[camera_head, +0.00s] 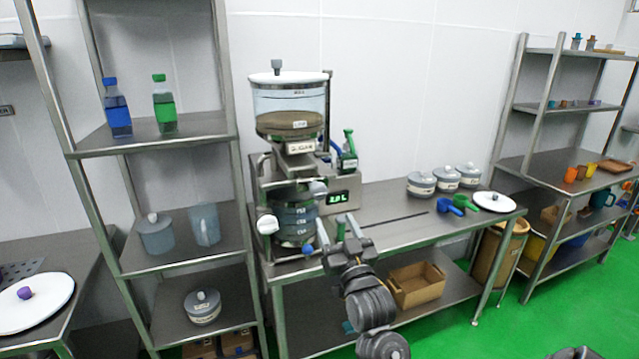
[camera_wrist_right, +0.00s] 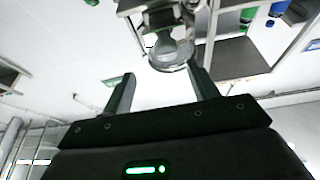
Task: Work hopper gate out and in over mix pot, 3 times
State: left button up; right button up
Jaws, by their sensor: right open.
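The clear hopper (camera_head: 290,105) with a white lid holds brown powder and sits on the grey dispenser. A pale round knob (camera_head: 318,188) sticks out below it and looks like the gate handle; I cannot tell how far out the gate is. The grey, translucent mix pot (camera_head: 294,218) stands under it in the machine. My right gripper (camera_head: 337,230) is open and empty, in front of and below the knob, apart from it. In the right wrist view a rounded grey part (camera_wrist_right: 170,50) shows beyond the spread fingers (camera_wrist_right: 162,88). My left gripper is not in view.
A white knob (camera_head: 267,225) and a blue knob (camera_head: 308,250) are on the machine's front. A green display (camera_head: 338,198) and a green-handled part (camera_head: 348,150) are beside it. Grey lidded jars (camera_head: 421,184), blue scoops (camera_head: 450,206) and a white lid (camera_head: 494,202) lie right.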

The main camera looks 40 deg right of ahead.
aim_at(321, 195)
jog(key=shift+n+y, duration=0.3)
jog(key=p+x, duration=0.1)
jog(key=x, duration=0.2)
jog(key=p+x, duration=0.1)
jog(key=x, duration=0.2)
jog(key=p+x, duration=0.1)
jog(key=x, duration=0.3)
jog(key=shift+s+a+r+p, duration=0.1)
jog(key=shift+a+r+p, duration=0.2)
jog(key=shift+a+p, duration=0.05)
jog(key=shift+w+r, duration=0.15)
jog(key=shift+w, duration=0.35)
jog(key=shift+d, duration=0.1)
